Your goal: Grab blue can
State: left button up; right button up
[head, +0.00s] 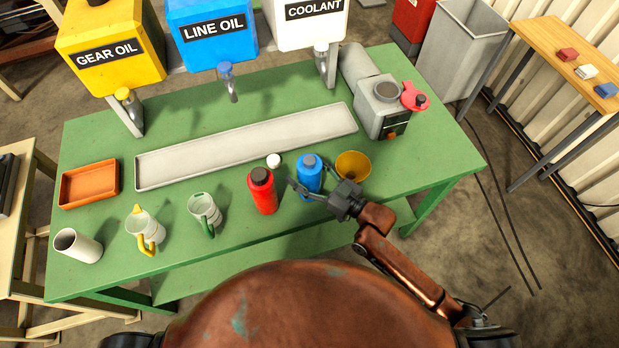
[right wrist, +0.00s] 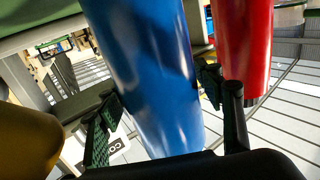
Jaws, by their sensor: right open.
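The blue can (head: 309,174) stands upright on the green table (head: 236,119) near its front edge, between a red can (head: 262,190) and a yellow funnel (head: 353,165). My right gripper (head: 308,188) is at the blue can, with its open fingers on either side of the body. In the right wrist view the blue can (right wrist: 150,75) fills the middle between the two fingers (right wrist: 170,122), and gaps show beside them. The red can (right wrist: 243,45) is close beyond one finger. My left gripper is not visible.
A small white cap (head: 273,161) lies behind the cans. Two jugs (head: 145,230) (head: 205,212), a white cup (head: 77,245) and an orange tray (head: 90,185) are at the left. A long grey tray (head: 245,146) lies behind, with a grey machine (head: 381,105) at the right.

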jog(key=x, duration=0.3)
jog(key=shift+w+a, duration=0.15)
jog(key=shift+c, duration=0.7)
grip_shut()
